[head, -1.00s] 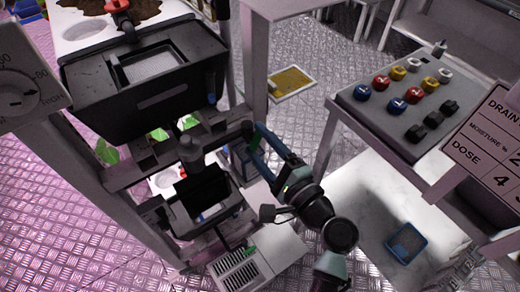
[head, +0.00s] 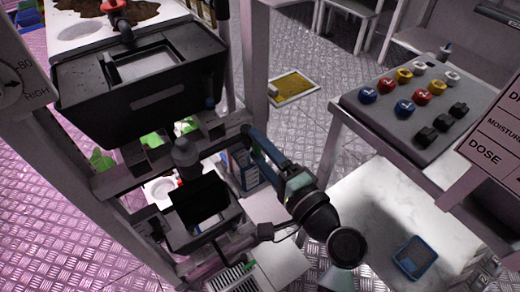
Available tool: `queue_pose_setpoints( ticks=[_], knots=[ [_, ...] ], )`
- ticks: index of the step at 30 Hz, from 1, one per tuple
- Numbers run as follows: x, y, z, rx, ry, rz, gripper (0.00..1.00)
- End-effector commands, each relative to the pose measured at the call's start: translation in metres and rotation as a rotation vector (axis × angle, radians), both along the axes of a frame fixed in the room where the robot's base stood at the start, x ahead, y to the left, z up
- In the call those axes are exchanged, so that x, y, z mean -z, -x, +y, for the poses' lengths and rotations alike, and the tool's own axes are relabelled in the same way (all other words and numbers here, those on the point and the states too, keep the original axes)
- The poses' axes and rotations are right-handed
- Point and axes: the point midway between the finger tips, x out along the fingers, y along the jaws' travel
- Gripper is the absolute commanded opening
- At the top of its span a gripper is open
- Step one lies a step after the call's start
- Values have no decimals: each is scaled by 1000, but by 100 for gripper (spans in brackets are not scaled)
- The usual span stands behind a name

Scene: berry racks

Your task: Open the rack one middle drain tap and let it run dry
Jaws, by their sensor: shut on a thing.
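The rack (head: 60,160) stands at left with a large black tub (head: 140,95) on its upper level. Below the tub, a grey upright drain fitting (head: 185,152) stands above a small open black container (head: 203,212). No flowing water is visible. A red fitting (head: 117,8) sits higher up.
A dial (head: 20,80) is at upper left. Metal floor shows between the rack and panel.

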Motion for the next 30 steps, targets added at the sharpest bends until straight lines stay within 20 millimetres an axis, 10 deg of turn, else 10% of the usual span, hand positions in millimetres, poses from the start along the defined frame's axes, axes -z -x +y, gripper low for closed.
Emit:
queue_pose_setpoints(
  ticks=[6,7,11,22,30],
  knots=[
    [1,0,-1,1,5,0,14],
    [1,0,-1,1,5,0,75],
    [1,0,0,1,4,0,99],
    [1,7,-6,3,2,2,100],
    [0,52,-36,6,2,2,100]
  ],
)
